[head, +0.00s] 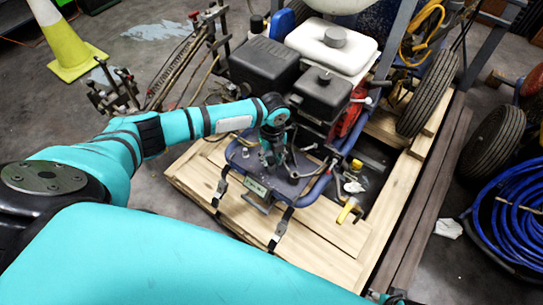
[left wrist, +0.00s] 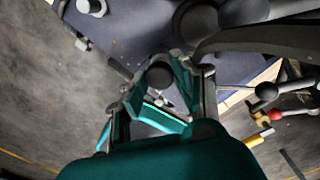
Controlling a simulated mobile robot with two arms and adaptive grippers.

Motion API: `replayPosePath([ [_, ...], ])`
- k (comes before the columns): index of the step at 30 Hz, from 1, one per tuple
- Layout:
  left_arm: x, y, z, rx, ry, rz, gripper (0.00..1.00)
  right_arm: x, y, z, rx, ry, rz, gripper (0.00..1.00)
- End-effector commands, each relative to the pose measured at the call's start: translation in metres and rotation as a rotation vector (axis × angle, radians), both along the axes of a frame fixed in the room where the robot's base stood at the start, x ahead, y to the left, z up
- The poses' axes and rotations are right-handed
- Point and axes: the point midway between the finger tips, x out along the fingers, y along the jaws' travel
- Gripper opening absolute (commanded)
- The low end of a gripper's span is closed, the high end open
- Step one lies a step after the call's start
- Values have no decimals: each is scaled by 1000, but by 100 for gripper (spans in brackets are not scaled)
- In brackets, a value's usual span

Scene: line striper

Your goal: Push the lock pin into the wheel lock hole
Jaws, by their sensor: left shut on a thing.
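My left gripper (head: 272,150) is over the dark blue platform of the line striper (head: 245,158), below the black engine boxes. In the left wrist view, its two fingers (left wrist: 160,85) are shut around a dark, round-ended piece (left wrist: 159,74), which looks like the lock pin. The fingers and the platform hide most of the pin. I cannot make out the wheel lock hole in either view, nor tell whether the pin touches it.
The striper stands on a wooden pallet (head: 330,229). A black wheel (head: 428,94) is at its right. Ball-ended levers (left wrist: 266,91) and a yellow-handled part (left wrist: 257,138) are right of my left gripper. A blue hose coil (head: 515,215) and a cone (head: 62,38) are on the floor.

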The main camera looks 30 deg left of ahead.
Motion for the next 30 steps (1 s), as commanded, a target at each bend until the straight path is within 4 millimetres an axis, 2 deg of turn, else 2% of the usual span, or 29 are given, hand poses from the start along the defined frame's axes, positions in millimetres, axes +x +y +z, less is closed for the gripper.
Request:
replayPosePath([
  [15,0,2,-2,3,0,2,0,-1,1,-1,1,0,1,38],
  [16,0,2,-2,3,0,1,32,-1,1,-2,1,1,1,38],
  [18,0,1,-2,3,0,1,41,-1,0,-3,0,2,1,38],
  [21,0,1,-2,2,0,2,54,-2,0,-3,0,3,0,38],
  [27,0,1,-2,1,0,1,55,-2,0,-3,0,4,0,38],
  [30,0,1,-2,1,0,1,68,-2,0,-3,0,4,0,38],
])
